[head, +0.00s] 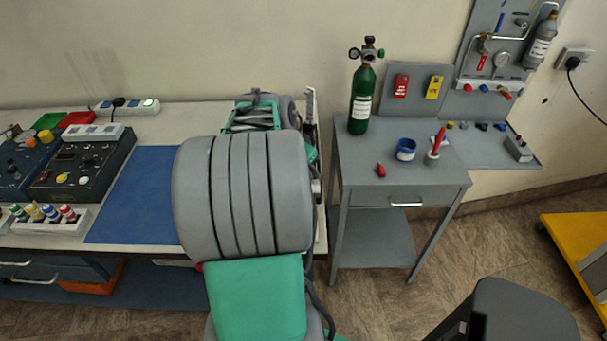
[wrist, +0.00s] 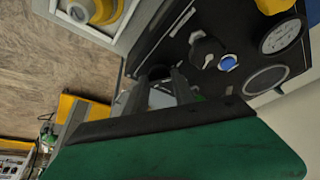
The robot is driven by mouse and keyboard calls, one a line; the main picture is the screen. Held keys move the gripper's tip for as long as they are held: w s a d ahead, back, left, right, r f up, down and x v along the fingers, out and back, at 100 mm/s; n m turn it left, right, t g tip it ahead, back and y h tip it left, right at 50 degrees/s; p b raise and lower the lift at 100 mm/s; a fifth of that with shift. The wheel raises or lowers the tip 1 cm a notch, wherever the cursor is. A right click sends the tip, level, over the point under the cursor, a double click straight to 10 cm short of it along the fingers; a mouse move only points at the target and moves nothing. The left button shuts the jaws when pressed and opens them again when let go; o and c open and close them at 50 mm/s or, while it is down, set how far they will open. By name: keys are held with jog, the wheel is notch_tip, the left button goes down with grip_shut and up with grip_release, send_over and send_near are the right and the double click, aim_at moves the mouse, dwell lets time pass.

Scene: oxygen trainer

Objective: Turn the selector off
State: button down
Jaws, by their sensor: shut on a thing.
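In the wrist view, a black panel (wrist: 195,25) carries knobs, a blue button (wrist: 227,62) and round gauges. My gripper (wrist: 163,80) is at this panel, its fingers close together around a dark round knob (wrist: 158,71) that is mostly hidden by them. It looks shut on this knob, which may be the selector; its pointer and markings cannot be read. Another black knob (wrist: 207,52) sits beside it, apart from the fingers. In the head view my arm covers the middle of the bench and hides the fingertips and the panel.
The long bench holds a blue mat (head: 135,195), a dark control box (head: 82,165) and a power strip (head: 125,106). A grey side table (head: 400,172) bears a green cylinder (head: 362,98) and a blue cup (head: 406,150). A yellow cart (head: 575,235) stands at right.

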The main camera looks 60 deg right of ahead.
jog(key=shift+s+n+t+b, duration=0.15)
jog(key=shift+n+t+b, duration=0.3)
jog(key=shift+n, duration=0.55)
jog(key=c, duration=1)
grip_release()
jog(key=shift+c, duration=0.2)
jog(key=v, duration=0.7)
jog(key=shift+a+r+b, duration=0.25)
jog(key=shift+r+b, duration=0.05)
jog(key=shift+r, duration=0.05)
